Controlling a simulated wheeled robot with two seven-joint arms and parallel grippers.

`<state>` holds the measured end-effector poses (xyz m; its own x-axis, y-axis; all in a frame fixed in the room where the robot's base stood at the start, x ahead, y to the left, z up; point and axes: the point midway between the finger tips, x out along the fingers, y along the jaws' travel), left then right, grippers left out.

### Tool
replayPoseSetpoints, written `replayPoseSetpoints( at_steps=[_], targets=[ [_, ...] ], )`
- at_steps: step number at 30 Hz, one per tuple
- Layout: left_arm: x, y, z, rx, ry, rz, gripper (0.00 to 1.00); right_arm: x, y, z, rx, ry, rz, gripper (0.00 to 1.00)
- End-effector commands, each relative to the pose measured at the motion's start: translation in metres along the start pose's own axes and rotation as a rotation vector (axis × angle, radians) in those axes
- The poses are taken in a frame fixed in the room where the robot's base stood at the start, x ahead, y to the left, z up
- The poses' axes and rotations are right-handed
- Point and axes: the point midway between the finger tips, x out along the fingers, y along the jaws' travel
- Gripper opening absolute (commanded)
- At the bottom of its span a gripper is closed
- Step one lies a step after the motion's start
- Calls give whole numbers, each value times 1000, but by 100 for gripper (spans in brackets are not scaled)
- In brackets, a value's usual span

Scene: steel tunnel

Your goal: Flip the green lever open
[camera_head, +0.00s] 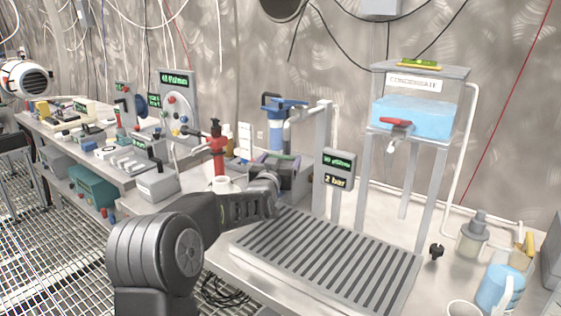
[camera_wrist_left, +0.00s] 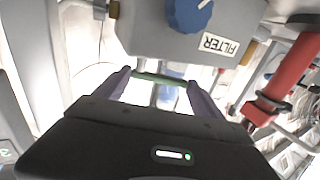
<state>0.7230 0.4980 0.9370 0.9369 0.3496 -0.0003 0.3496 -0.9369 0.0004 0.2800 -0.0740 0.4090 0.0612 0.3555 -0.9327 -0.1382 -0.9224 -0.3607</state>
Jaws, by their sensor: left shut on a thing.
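The green lever (camera_wrist_left: 160,79) shows in the left wrist view as a thin bar spanning the space between my two fingers. In the head view a short green strip of the lever (camera_head: 280,156) shows just above my gripper. My left gripper (camera_head: 284,168) reaches in beside the blue-topped filter (camera_head: 276,130). In the left wrist view my left gripper (camera_wrist_left: 163,83) is shut on the lever, its fingers at the bar's two ends. A grey box (camera_wrist_left: 200,45) marked FILTER, with a blue knob (camera_wrist_left: 188,14), stands just beyond the lever. My right gripper is not in view.
A red post (camera_head: 217,150) stands left of my gripper. A display reading 2 bar (camera_head: 338,170) is on its right. A slatted drain tray (camera_head: 320,262) lies in front. The condensate tank (camera_head: 415,117) with a red lever stands at the right.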

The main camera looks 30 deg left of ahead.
Motion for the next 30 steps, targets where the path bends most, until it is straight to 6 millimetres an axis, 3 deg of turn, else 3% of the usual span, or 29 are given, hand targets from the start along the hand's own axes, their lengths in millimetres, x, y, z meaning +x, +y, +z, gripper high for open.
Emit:
replayPoseSetpoints(
  at_steps=[13, 23, 26, 30],
  targets=[
    [0, 0, 0, 0, 0, 0, 6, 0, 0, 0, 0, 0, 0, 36],
    [-1, 6, -5, -5, 8, -63, 6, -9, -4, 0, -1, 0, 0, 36],
    [-2, 9, -7, -6, 5, -120, 6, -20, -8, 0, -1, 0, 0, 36],
    [-5, 12, -12, -4, 2, -229, 6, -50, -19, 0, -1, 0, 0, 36]
  ],
)
